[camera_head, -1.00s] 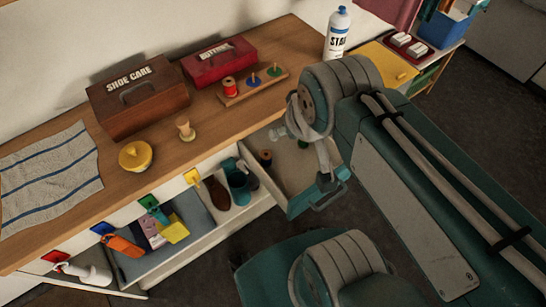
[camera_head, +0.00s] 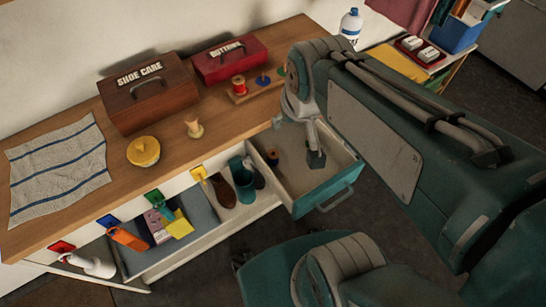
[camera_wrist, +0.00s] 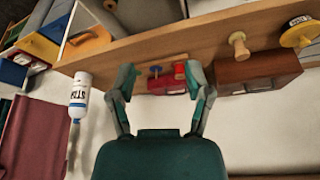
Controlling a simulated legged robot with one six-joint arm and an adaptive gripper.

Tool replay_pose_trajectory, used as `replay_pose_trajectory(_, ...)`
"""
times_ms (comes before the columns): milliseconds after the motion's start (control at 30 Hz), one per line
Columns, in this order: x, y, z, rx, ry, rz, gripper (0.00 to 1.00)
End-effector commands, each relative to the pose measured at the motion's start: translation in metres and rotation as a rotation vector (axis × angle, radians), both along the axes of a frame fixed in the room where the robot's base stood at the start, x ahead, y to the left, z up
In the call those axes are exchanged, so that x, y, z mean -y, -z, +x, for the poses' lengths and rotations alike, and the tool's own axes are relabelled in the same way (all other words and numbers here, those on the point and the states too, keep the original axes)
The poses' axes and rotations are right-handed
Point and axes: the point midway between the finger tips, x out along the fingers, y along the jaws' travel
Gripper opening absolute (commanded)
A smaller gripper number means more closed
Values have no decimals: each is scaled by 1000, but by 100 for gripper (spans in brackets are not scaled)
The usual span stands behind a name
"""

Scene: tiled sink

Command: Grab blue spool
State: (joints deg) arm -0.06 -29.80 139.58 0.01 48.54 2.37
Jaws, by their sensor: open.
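A small dark spool (camera_head: 272,157) stands in the open drawer (camera_head: 333,180) at the back left corner; its colour is hard to tell. On the tabletop, a wooden rack (camera_head: 246,98) holds a red spool (camera_head: 239,85), a blue disc with a bare-looking peg (camera_head: 263,80) and a green one, partly hidden by my arm. My gripper (camera_head: 297,140) is open and empty, over the drawer in the head view. In the wrist view my gripper (camera_wrist: 160,74) has its fingers apart, with the blue disc (camera_wrist: 155,71) and red spool (camera_wrist: 180,70) showing between them, farther off.
A brown shoe care box (camera_head: 148,95) and a red box (camera_head: 231,62) stand along the wall. A yellow-lidded pot (camera_head: 143,151) and small wooden piece (camera_head: 194,128) sit nearer. A white bottle (camera_head: 351,24) stands behind my arm.

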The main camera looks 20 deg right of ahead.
Motion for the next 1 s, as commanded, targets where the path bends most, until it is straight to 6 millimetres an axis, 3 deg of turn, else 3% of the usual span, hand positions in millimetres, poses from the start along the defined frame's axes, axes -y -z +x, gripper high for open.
replay_pose_trajectory(267,-1,54,51,-151,48,15,65)
replay_pose_trajectory(500,-1,115,85,-275,92,23,65)
replay_pose_trajectory(700,-1,162,102,-355,123,24,65)
replay_pose_trajectory(1000,-1,196,105,-383,134,25,65)
